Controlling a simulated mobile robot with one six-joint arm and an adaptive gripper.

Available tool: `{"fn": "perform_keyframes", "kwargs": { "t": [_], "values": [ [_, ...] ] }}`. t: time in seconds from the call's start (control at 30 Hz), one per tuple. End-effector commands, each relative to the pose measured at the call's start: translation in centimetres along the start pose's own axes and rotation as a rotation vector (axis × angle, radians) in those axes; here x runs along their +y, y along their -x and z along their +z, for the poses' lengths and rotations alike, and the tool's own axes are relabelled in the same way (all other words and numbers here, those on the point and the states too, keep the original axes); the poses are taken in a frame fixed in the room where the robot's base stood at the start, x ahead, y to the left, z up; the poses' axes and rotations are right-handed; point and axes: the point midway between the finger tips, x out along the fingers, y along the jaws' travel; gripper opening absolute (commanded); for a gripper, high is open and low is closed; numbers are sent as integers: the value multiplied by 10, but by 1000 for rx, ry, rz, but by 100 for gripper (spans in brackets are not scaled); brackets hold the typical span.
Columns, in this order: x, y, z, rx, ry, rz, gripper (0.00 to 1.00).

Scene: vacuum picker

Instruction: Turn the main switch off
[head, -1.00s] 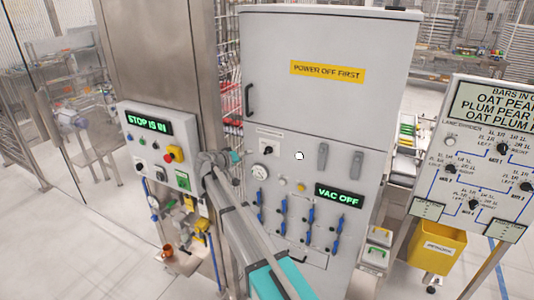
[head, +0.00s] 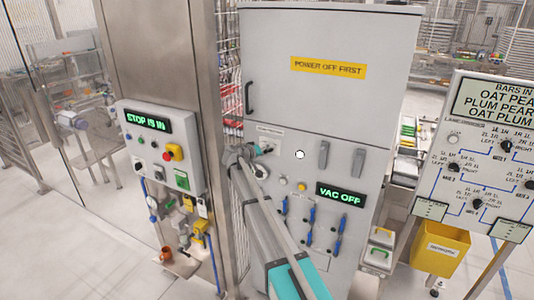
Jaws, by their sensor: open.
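A grey cabinet (head: 300,110) stands in the middle of the head view. A small black rotary switch (head: 269,149) sits on its left front, under a white label too small to read; it may be the main switch. My gripper (head: 258,150), with teal fingertips, is open and close in front of this switch. It partly hides the switch, so its turn position and any contact cannot be told. Two grey lever handles (head: 323,154) are mounted to the right. A green-lit display reading VAC OFF (head: 341,196) is below them.
A yellow label (head: 328,67) on the cabinet door reads POWER OFF FIRST. A black door handle (head: 249,98) juts out above my gripper. Several blue-handled valves (head: 311,217) are below. The left control box (head: 155,160) reads STOP IS IN.

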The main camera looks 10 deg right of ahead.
Motion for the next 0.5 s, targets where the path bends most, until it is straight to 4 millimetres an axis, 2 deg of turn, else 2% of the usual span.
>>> {"fn": "perform_keyframes", "kwargs": {
  "t": [0.4,0.5],
  "values": [
    [0,-5,0,0,0,0,91],
    [0,-5,0,0,0,0,73]
  ]
}}
